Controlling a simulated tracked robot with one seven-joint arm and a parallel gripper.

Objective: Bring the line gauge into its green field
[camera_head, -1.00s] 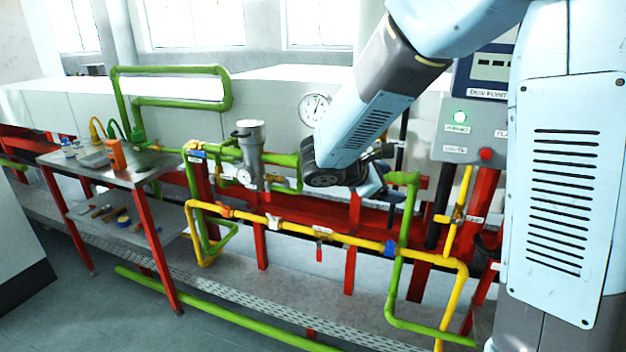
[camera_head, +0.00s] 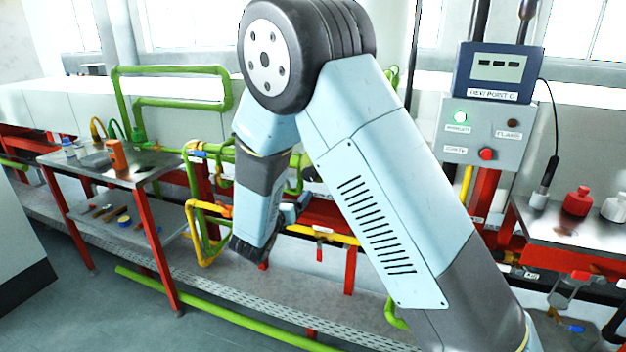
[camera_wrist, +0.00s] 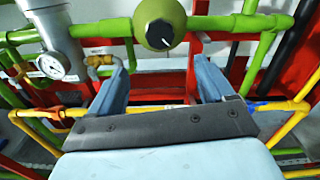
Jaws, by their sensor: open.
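A small white dial gauge (camera_wrist: 48,64) sits on the grey cylindrical body (camera_wrist: 42,18) at upper left in the wrist view. Its needle and any green field are too small to read. A round green fitting (camera_wrist: 160,12) with a black knob (camera_wrist: 160,36) bearing a white mark is at top centre. My gripper (camera_wrist: 162,62) is open and empty, its fingers below and on either side of the knob, apart from it. In the head view my arm hides the large dial and most of my gripper.
Green pipes (camera_head: 175,70) and yellow pipes (camera_head: 335,237) run along the line. A control box (camera_head: 487,135) with a display (camera_head: 494,66) stands at right. A steel table (camera_head: 135,172) with tools is at left, and another with bottles is at right.

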